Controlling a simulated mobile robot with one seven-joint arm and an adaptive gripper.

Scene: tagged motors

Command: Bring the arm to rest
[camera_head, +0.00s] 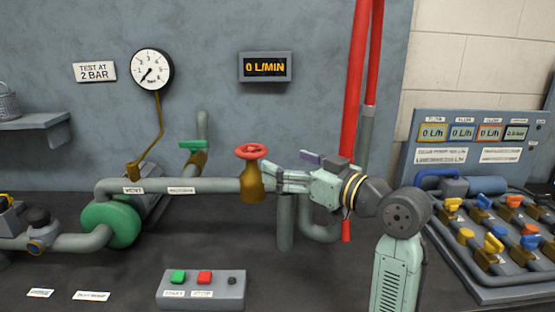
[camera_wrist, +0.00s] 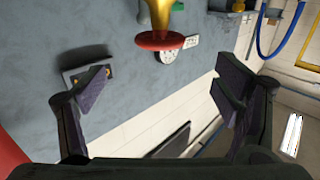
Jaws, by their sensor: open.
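My gripper (camera_wrist: 160,95) is open and empty in the wrist view, its two dark fingers wide apart. A red handwheel (camera_wrist: 160,40) on a brass valve shows beyond the fingers, near the top, and nothing lies between the fingertips. In the head view my arm comes in from the lower right and its gripper end points left, close to the right side of the brass valve (camera_head: 252,185) with its red handwheel. I cannot tell from the head view how large the gap to the valve is.
A pump (camera_head: 110,224) and grey pipes run along the bench at left. A button box (camera_head: 200,290) stands in front. Red vertical pipes (camera_head: 358,90) rise behind my arm. A valve panel (camera_head: 480,125) is at right. A gauge (camera_head: 152,69) and a display (camera_head: 265,66) hang on the wall.

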